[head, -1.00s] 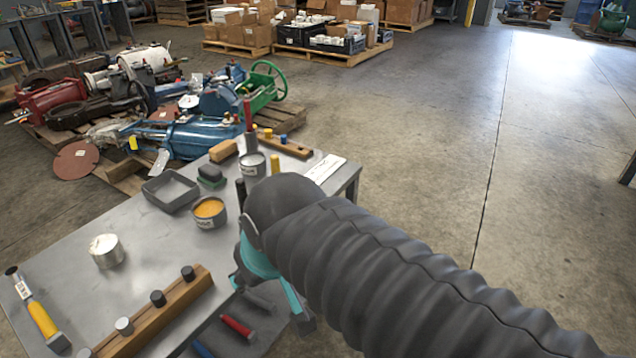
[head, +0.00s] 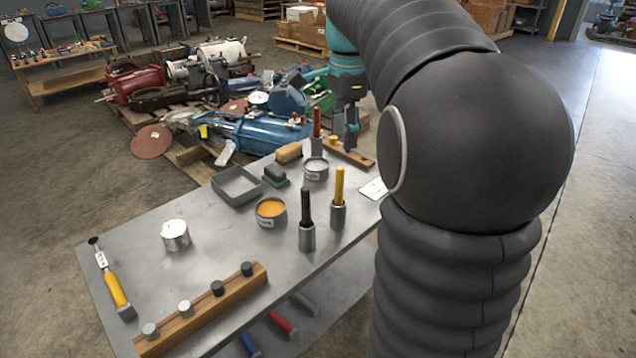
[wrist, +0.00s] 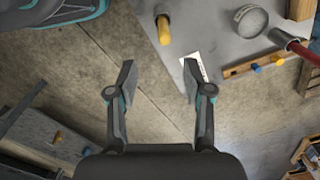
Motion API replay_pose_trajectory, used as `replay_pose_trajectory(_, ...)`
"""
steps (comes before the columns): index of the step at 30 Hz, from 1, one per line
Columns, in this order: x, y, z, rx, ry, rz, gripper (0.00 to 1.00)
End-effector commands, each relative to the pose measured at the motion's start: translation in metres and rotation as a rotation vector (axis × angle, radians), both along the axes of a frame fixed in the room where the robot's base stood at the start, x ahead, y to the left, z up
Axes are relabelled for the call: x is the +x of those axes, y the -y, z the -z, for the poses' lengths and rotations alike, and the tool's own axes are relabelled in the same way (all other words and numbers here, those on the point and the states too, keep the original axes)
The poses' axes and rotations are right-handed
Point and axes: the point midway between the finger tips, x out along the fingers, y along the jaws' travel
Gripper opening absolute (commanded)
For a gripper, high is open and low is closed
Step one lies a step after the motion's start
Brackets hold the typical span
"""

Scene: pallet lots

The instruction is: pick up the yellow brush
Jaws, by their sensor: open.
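A yellow-handled tool (head: 339,190), which looks like the yellow brush, stands upright in a grey metal cylinder near the right front edge of the table (head: 240,215). In the wrist view the yellow handle (wrist: 163,30) shows from above, beyond my fingertips and roughly between them sideways. My gripper (head: 346,136) is raised near the far right end of the table, apart from the handle. In the wrist view my gripper (wrist: 160,78) is open and empty, with floor between its fingers. Another yellow-handled tool (head: 115,288) lies at the table's left end.
A black-handled tool (head: 306,210) stands left of the yellow one; a red-handled one (head: 317,125) stands farther back. An orange-filled can (head: 271,211), a grey can (head: 316,169) and a grey tray (head: 237,190) are near. A white card (head: 373,188) lies at the right edge.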

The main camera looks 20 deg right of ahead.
Motion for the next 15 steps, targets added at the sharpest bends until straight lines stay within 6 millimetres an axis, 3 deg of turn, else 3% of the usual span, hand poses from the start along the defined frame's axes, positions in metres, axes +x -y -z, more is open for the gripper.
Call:
replay_pose_trajectory(5,0.005,0.005,0.011,0.005,-0.013,0.044,0.51)
replay_pose_trajectory(15,0.005,0.004,0.070,0.005,-0.012,0.041,0.51)
